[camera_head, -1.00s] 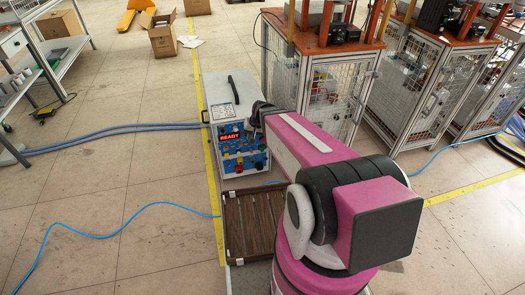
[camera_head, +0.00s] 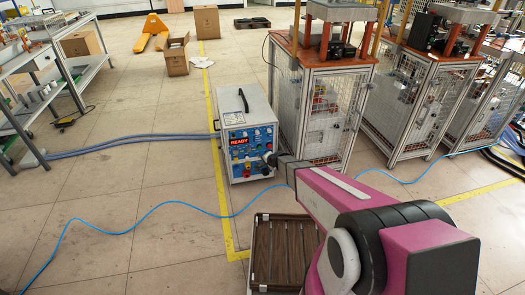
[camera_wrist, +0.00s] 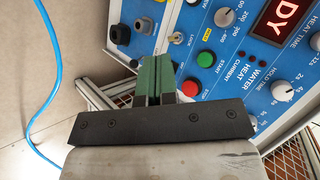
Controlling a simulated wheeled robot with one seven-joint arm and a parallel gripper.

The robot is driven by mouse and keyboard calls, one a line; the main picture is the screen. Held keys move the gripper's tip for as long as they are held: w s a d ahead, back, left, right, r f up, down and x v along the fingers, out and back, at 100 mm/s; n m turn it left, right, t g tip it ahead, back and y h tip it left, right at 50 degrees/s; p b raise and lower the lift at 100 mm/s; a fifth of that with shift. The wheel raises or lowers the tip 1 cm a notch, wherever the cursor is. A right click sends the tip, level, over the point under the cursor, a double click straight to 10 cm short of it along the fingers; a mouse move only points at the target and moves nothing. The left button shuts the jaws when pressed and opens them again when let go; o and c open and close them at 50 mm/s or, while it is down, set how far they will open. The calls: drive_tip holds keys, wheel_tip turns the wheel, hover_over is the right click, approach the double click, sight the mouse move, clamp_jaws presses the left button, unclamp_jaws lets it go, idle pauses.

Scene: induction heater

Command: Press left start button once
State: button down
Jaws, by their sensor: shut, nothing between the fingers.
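The induction heater (camera_head: 231,108) is a light box with a blue front panel and a red READY display (camera_head: 239,141). In the wrist view, a green button labelled START (camera_wrist: 205,58) and a red button (camera_wrist: 190,88) sit on the blue panel. The green button is right of my gripper (camera_wrist: 158,70), whose green fingers are shut and empty. The fingertips point at the panel, near the small black fitting; I cannot tell whether they touch it. In the head view my gripper is at the panel's right side, its fingers too small to make out.
A large grey knob (camera_wrist: 225,17) and the red display (camera_wrist: 282,20) are on the panel. A blue cable (camera_head: 120,230) crosses the floor. A brown slatted crate (camera_head: 262,220) lies in front of the heater. Caged workstations (camera_head: 322,105) stand to the right. Floor left of the heater is mostly open.

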sight(260, 147)
drive_tip(key=shift+w, duration=0.1)
drive_tip(key=w+a, duration=0.2)
drive_tip(key=w, duration=0.6)
drive_tip(key=shift+w+a, duration=0.15)
drive_tip(key=shift+a, duration=0.1)
idle(2.0)
drive_tip(key=shift+w+a, duration=0.15)
drive_tip(key=shift+w, duration=0.25)
drive_tip(key=shift+w+a, duration=0.1)
drive_tip(key=shift+w, duration=0.3)
idle(0.7)
idle(0.3)
drive_tip(key=shift+s+d, duration=0.25)
drive_tip(key=shift+s, duration=0.55)
drive_tip(key=shift+s, duration=0.1)
